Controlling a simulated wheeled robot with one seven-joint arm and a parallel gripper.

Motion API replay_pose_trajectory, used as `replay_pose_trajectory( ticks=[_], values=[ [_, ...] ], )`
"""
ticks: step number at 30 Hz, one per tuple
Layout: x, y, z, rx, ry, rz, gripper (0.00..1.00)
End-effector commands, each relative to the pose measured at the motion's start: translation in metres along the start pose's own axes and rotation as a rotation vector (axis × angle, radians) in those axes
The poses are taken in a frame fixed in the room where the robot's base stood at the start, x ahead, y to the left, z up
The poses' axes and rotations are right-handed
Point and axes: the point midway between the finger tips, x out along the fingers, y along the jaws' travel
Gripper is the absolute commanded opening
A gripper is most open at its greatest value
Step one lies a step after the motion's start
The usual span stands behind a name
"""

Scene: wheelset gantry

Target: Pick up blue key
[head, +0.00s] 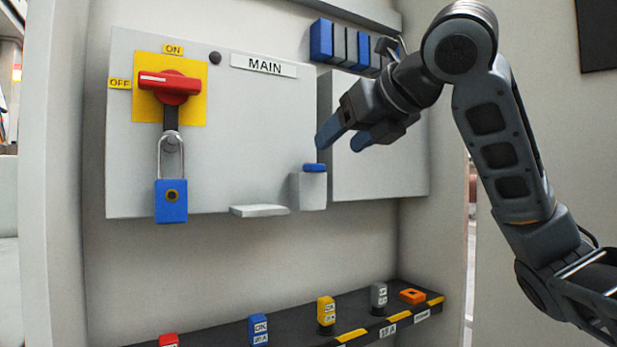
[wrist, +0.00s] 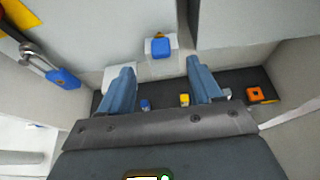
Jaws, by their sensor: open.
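A blue labelled piece (head: 258,330) that looks like the blue key stands upright on the dark shelf, between a red and a yellow one. It shows small between my fingers in the wrist view (wrist: 145,104). Another blue piece (head: 314,168) sits in a grey holder (head: 312,192) on the panel's lower right; it appears above and between my fingertips in the wrist view (wrist: 160,47). I cannot tell for certain which is the key. My gripper (head: 343,142) is open and empty, with blue fingers, just above and right of the holder; it also shows in the wrist view (wrist: 160,72).
A blue padlock (head: 171,201) hangs below the red rotary switch (head: 170,86). A small ledge (head: 260,210) juts out left of the holder. Yellow (head: 326,310), grey (head: 379,296) and orange (head: 412,296) pieces stand on the shelf. Blue and grey blocks (head: 344,45) are above the right box.

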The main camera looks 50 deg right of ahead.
Motion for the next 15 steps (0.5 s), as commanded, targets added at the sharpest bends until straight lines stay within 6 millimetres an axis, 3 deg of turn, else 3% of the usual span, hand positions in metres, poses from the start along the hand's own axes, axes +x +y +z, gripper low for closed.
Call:
replay_pose_trajectory(
  ticks=[15],
  values=[
    [0.060,0.000,-0.006,0.000,0.003,-0.001,0.64]
  ],
)
